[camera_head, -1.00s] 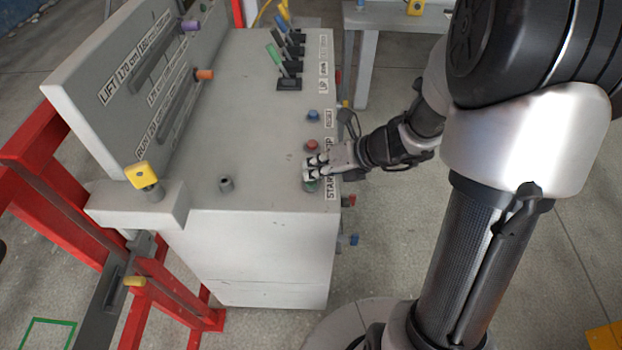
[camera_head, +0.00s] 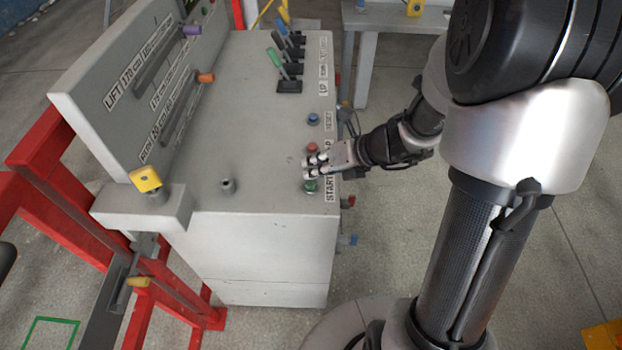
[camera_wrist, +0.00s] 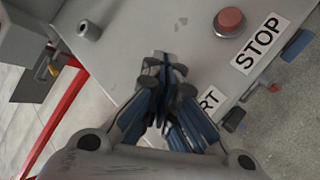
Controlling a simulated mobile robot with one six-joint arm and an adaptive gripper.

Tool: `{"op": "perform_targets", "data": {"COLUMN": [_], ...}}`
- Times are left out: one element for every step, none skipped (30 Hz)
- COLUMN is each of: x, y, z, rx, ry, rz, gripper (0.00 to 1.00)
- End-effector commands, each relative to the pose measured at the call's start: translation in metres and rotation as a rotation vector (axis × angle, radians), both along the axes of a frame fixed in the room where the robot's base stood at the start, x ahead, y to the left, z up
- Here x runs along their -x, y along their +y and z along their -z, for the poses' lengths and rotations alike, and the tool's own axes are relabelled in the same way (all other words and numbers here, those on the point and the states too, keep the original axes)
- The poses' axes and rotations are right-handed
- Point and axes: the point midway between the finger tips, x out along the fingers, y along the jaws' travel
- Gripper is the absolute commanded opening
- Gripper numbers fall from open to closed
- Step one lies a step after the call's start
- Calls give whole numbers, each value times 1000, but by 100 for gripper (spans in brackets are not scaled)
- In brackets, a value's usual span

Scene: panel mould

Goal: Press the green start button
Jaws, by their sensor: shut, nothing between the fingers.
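The green start button (camera_head: 310,186) sits near the front right corner of the grey console top, beside its START label (camera_head: 330,184). My gripper (camera_head: 312,162) is shut and empty, just behind the green button and close to the red stop button (camera_head: 312,148). In the wrist view my closed gripper (camera_wrist: 162,62) hides the green button and part of the START label (camera_wrist: 210,103). The red button (camera_wrist: 229,21) shows there beside its STOP label (camera_wrist: 262,42). I cannot tell whether my fingertips touch the console.
A blue button (camera_head: 313,119) and several levers (camera_head: 288,84) stand farther back on the console (camera_head: 250,130). A short grey post (camera_head: 228,185) and a yellow knob (camera_head: 146,179) are to the left. A slanted panel (camera_head: 120,75) rises at the left.

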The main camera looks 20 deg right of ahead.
Motion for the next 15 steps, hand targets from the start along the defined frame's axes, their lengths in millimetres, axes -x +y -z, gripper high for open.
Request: {"op": "perform_targets", "data": {"x": [0,0,0,0,0,0,0,0,0,0,0,0,0,0,0], "y": [0,0,0,0,0,0,0,0,0,0,0,0,0,0,0], "z": [1,1,0,0,0,-2,-3,-5,-9,-12,-15,-19,-23,-26,-30], "rx": [0,0,0,0,0,0,0,0,0,0,0,0,0,0,0], "ry": [0,0,0,0,0,0,0,0,0,0,0,0,0,0,0], "rz": [0,0,0,0,0,0,0,0,0,0,0,0,0,0,0], "gripper": [0,0,0,0,0,0,0,0,0,0,0,0,0,0,0]}}
